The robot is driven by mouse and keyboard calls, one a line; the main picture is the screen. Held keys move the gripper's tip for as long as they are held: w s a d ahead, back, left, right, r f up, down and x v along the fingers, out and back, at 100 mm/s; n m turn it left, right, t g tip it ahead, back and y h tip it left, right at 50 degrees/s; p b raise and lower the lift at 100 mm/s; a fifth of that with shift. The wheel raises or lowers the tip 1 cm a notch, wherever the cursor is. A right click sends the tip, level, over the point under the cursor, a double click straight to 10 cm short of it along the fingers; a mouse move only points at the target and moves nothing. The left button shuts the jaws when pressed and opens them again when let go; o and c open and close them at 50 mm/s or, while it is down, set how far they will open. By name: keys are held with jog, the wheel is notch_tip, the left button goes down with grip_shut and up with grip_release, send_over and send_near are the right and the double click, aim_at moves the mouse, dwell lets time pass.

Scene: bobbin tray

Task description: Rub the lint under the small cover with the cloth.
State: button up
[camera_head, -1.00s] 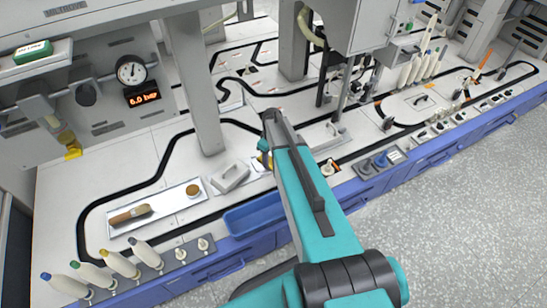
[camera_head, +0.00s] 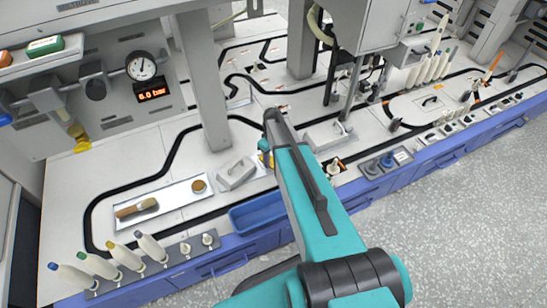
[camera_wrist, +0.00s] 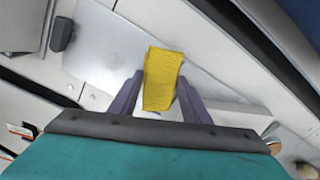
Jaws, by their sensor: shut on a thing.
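My gripper (camera_wrist: 160,92) is shut on a folded yellow cloth (camera_wrist: 164,78), which sticks out past the fingertips in the wrist view. The wrist view shows a pale flat plate (camera_wrist: 100,52) behind the cloth, but I cannot tell whether they touch. In the head view my arm hides most of the gripper. A small grey cover (camera_head: 236,174) with a raised handle lies on the bench just left of the gripper. Another grey box-like cover (camera_head: 326,134) stands right of my arm. I cannot tell which one the task means, and I cannot make out lint.
A white tray (camera_head: 178,206) with a wooden-handled brush (camera_head: 136,208) and a round brown pad lies to the left. A blue bin (camera_head: 257,212) hangs at the front edge. A grey post (camera_head: 205,90) rises behind the small cover. Several bobbins stand at front left.

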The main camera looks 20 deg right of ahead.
jog(key=shift+o, duration=0.3)
jog(key=shift+s+a+f, duration=0.1)
jog(key=shift+a+f, duration=0.05)
jog(key=shift+a, duration=1.1)
jog(key=shift+r+p, duration=1)
jog(key=shift+r, duration=0.65)
grip_shut()
jog(key=shift+d+r+p, duration=0.15)
jog(key=shift+r+p, duration=0.3)
jog(key=shift+r, duration=0.3)
jog(key=shift+d+r+p, duration=0.1)
jog(key=shift+r+p, duration=0.3)
jog(key=shift+r, duration=0.3)
jog(key=shift+r, duration=0.1)
notch_tip(320, 180, up, 3)
jog(key=shift+f+p, duration=0.1)
jog(key=shift+p, duration=0.9)
